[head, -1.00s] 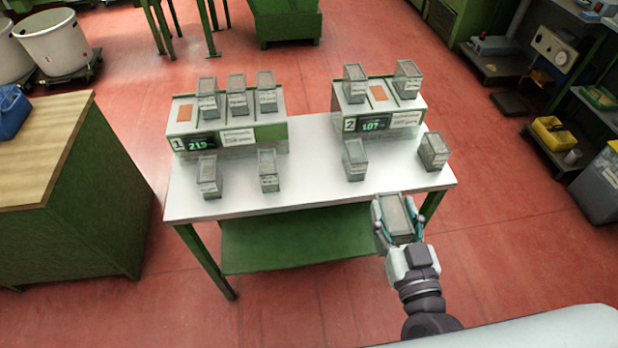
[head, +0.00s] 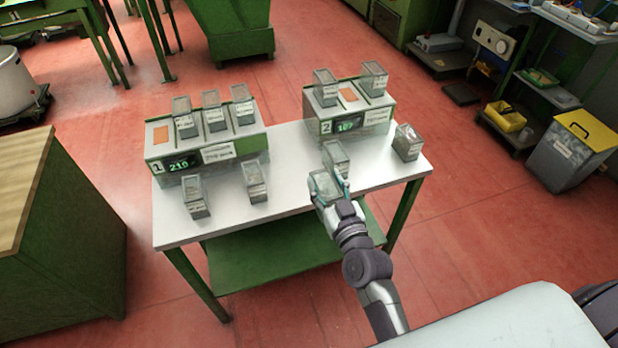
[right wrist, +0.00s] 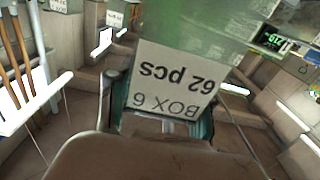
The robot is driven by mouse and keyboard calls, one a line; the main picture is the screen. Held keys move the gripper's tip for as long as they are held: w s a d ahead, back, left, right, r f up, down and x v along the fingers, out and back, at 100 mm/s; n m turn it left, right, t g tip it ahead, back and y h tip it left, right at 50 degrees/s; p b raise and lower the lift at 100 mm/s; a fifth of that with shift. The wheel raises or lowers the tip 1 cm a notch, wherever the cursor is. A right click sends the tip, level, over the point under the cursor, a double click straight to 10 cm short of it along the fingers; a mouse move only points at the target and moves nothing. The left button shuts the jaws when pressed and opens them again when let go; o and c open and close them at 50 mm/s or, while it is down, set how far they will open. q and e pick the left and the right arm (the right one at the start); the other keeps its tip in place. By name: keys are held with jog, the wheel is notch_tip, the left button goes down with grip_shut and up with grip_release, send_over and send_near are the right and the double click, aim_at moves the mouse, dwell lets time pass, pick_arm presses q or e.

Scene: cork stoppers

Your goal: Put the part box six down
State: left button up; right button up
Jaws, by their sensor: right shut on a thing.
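My right gripper (head: 329,187) is shut on a grey, clear-topped part box, box six (head: 323,181). In the right wrist view its label reads, upside down, "BOX 6, 62 pcs" (right wrist: 170,80). My left gripper is not in view.
Scale 1 (head: 218,153) carries several boxes in a row and has an orange pad free at left. Scale 2 (head: 364,122) carries two boxes with an orange pad between them. Other boxes (head: 196,197), (head: 255,182), (head: 407,143) stand on the table front. White tabletop is bare between them.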

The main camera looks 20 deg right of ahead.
jog(key=w+d, duration=0.2)
jog(key=w, duration=1.5)
jog(key=f+b, duration=0.6)
jog(key=b, duration=0.1)
jog(key=f+b, duration=0.3)
jog(key=shift+w+a+f+b, duration=0.15)
jog(key=shift+w+f+b, duration=0.15)
jog(key=shift+f+b, duration=0.05)
jog(key=shift+r, duration=0.1)
jog(key=o, duration=0.8)
jog(key=shift+f, duration=0.2)
jog(key=o, duration=0.5)
jog(key=shift+c, duration=0.2)
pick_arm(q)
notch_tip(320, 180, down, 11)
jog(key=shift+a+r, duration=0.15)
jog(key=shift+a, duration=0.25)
